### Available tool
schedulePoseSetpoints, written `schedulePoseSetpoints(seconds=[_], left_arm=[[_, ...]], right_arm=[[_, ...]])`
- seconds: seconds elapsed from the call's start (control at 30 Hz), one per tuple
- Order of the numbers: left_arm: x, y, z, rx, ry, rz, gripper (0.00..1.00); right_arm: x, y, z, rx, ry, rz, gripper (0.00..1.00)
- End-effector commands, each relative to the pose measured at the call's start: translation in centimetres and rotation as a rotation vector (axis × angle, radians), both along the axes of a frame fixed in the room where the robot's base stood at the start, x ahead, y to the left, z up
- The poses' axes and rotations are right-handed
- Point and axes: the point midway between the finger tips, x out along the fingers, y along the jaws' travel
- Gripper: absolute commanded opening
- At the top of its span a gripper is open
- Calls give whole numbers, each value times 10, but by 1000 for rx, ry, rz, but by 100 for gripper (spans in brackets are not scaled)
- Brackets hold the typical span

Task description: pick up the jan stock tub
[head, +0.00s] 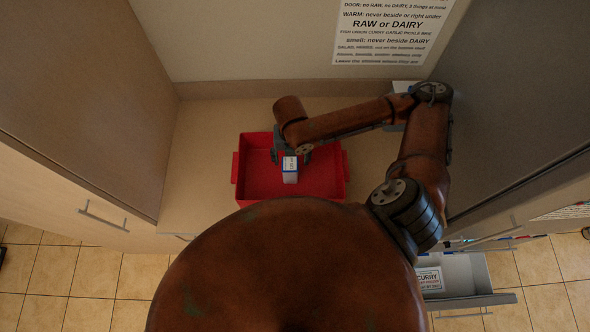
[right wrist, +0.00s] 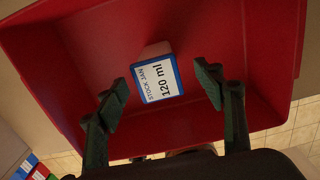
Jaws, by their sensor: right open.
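The jan stock tub (head: 290,176) is a small white container with a blue-edged label. It stands in the red tray (head: 327,190) on the counter. In the right wrist view its label reads "STOCK JAN 120 ml" on the tub (right wrist: 159,81). My right gripper (head: 291,155) is over the tray at the tub. In the right wrist view the right gripper (right wrist: 162,88) is open, with one finger to each side of the tub. Both fingers look apart from it. My left gripper is not in view.
The red tray's walls surround the tub, and the rest of the tray looks empty. A tall grey panel (head: 510,90) stands at the right and a cabinet (head: 80,90) at the left. An open drawer (head: 465,275) at lower right holds a container labelled "CURRY" (head: 429,279).

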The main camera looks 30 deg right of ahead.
Motion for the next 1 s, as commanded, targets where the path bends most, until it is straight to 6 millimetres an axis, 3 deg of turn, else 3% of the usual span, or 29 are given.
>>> schedulePoseSetpoints(seconds=[0.17, 0.63, 0.93, 1.0], left_arm=[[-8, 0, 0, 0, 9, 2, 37], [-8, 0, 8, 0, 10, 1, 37], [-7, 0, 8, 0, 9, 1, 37], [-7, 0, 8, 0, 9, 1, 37]], right_arm=[[-8, 6, -18, 9, 18, 23, 62], [-2, 7, -75, 7, 16, 20, 62], [-2, 7, -81, 7, 13, 22, 62], [-2, 7, -81, 7, 13, 21, 58]])
